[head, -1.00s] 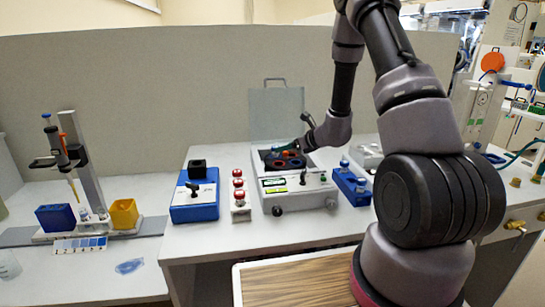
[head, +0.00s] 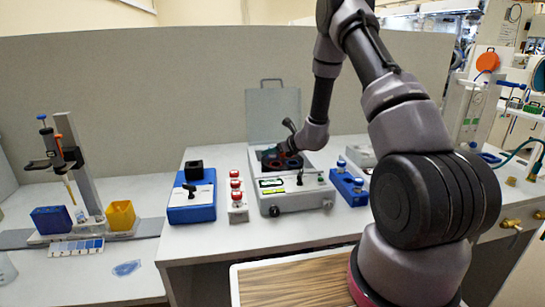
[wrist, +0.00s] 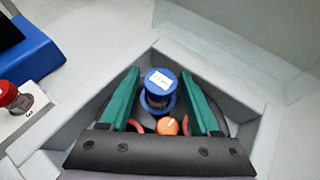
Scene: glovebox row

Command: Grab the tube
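In the wrist view a tube with a blue cap and a white label (wrist: 160,88) stands in the well of the grey open-lidded machine (wrist: 80,105). My gripper (wrist: 160,76) has its two green fingers on either side of the tube, with narrow gaps showing; it is open. The tube's lower part is hidden. In the head view the machine (head: 283,203) stands mid-bench with its lid (head: 272,115) raised. My gripper (head: 283,152) is down at its opening, and the tube cannot be made out there.
An orange round part (wrist: 167,126) sits beside the tube inside the well. A white rack of red-capped tubes (head: 236,197) and a blue box (head: 191,203) stand left of the machine; a blue rack (head: 349,187) stands right. The well walls are close around my fingers.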

